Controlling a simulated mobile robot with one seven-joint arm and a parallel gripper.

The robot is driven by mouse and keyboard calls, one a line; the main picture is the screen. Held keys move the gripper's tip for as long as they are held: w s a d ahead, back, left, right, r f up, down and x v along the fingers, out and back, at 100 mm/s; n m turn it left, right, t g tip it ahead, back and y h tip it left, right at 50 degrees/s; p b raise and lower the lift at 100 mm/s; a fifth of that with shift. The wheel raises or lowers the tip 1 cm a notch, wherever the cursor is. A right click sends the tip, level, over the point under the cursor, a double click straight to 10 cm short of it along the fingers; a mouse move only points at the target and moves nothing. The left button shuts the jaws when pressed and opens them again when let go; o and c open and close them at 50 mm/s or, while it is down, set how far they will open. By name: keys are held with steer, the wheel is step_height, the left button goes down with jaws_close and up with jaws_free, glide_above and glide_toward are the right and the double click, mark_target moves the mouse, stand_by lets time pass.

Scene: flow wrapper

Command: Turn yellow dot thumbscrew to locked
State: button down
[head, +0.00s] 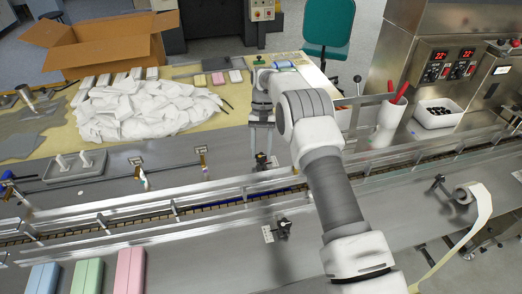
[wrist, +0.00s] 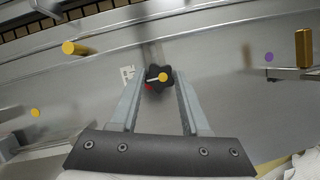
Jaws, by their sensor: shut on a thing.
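The yellow dot thumbscrew (wrist: 158,78) is a black lobed knob with a yellow dot on top and a pale pointer line running left from the dot. A small red mark shows at its lower left edge, and a white label plate (wrist: 128,75) lies just left of it. My gripper (wrist: 155,84) is shut on the knob, with one finger on each side of it. In the head view, my gripper (head: 264,158) points down at the back rail of the conveyor. The knob there is small and partly hidden by the fingers.
A purple dot (wrist: 269,57) and a brass post (wrist: 303,48) are at the right in the wrist view. A brass cylinder (wrist: 75,48) is at the left. Another black thumbscrew (head: 282,229) sits on the near rail. A white pile (head: 150,108) lies behind left.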

stand_by(0.4)
steer(key=shift+c, duration=1.9)
jaws_free()
steer(key=shift+r, duration=0.1)
steer(key=p+v, duration=0.1)
steer(key=v, duration=0.6)
steer(key=shift+w+r, duration=0.1)
steer(key=shift+r, duration=0.15)
